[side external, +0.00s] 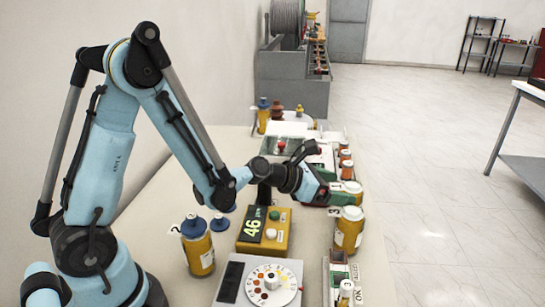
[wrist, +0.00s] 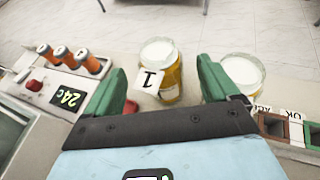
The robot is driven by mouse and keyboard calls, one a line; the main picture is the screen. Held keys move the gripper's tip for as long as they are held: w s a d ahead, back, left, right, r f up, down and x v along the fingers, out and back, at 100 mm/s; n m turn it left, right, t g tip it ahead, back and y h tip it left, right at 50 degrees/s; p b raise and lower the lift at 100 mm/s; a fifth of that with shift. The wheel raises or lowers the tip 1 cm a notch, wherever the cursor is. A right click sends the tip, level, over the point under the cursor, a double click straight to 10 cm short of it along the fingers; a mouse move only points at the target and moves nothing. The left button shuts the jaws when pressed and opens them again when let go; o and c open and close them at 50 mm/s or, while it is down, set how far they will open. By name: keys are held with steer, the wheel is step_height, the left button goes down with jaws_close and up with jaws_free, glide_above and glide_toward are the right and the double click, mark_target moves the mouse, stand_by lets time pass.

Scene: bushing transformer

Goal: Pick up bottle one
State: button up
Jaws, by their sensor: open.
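Bottle one (wrist: 172,78) is a yellow bottle with a white top and a white tag marked 1. In the wrist view it stands between the two green fingers of my gripper (wrist: 162,68), with gaps on both sides. In the side view my gripper (side external: 334,186) is at the right edge of the bench, and the bottle (side external: 353,189) shows at its fingers, partly hidden by them. The jaws are open, and nothing is held.
A second yellow bottle (side external: 348,232) with a pale lid stands close by, just outside the right finger in the wrist view (wrist: 243,74). A labelled rack (side external: 342,275), a yellow display box (side external: 263,230) and a blue-topped bottle (side external: 197,247) are nearer the side camera.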

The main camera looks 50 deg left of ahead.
mark_target(357, 194)
steer(key=shift+x, duration=1.05)
steer(key=shift+f+x, duration=0.2)
steer(key=shift+x, duration=1.1)
steer(key=shift+f+x, duration=0.2)
steer(key=shift+x, duration=1.15)
steer(key=shift+s, duration=0.2)
steer(key=shift+c, duration=0.3)
steer(key=c, duration=1.2)
